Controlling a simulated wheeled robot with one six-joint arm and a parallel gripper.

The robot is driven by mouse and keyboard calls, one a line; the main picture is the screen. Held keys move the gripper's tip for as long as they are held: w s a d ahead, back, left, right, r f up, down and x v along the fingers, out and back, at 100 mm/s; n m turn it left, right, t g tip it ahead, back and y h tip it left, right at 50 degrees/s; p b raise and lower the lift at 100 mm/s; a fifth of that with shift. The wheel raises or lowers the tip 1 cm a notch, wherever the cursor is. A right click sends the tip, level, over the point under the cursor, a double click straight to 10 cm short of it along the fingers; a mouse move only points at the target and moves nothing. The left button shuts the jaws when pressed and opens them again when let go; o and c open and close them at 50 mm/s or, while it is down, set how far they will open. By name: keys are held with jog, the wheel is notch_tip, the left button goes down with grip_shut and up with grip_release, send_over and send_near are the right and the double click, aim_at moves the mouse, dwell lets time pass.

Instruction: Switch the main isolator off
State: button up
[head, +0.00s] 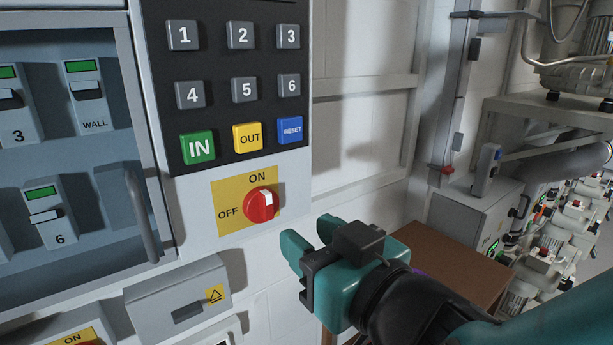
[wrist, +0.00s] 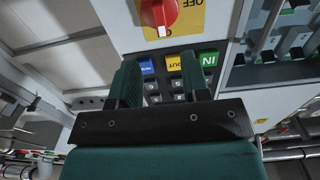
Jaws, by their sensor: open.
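The main isolator is a red rotary knob (head: 260,205) on a yellow plate (head: 229,197) below the keypad. The plate reads ON above the knob and OFF to its left. The knob's white mark lies on its upper right side, nearer ON than OFF. My gripper (head: 308,236) is open and empty, to the lower right of the knob and apart from it. In the wrist view, which looks upside down, the knob (wrist: 158,14) is at the top edge, partly cut off, beyond my open gripper (wrist: 160,72).
A keypad (head: 239,93) with IN, OUT and RESET buttons sits above the knob. A door handle (head: 141,217) sticks out at left. A grey box (head: 179,300) and another ON switch (head: 78,340) are below. A brown table (head: 450,262) stands behind my gripper.

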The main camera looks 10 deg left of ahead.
aim_at(269, 205)
jog(key=p+x, duration=0.6)
jog(key=x, duration=0.1)
jog(key=shift+w+a+r+p, duration=0.2)
jog(key=shift+a+p, duration=0.15)
jog(key=shift+p, duration=0.05)
jog(key=shift+w+a+f+p, duration=0.25)
jog(key=shift+w+a+p, duration=0.1)
jog(key=shift+a, duration=0.1)
jog(key=shift+c, duration=0.2)
grip_shut()
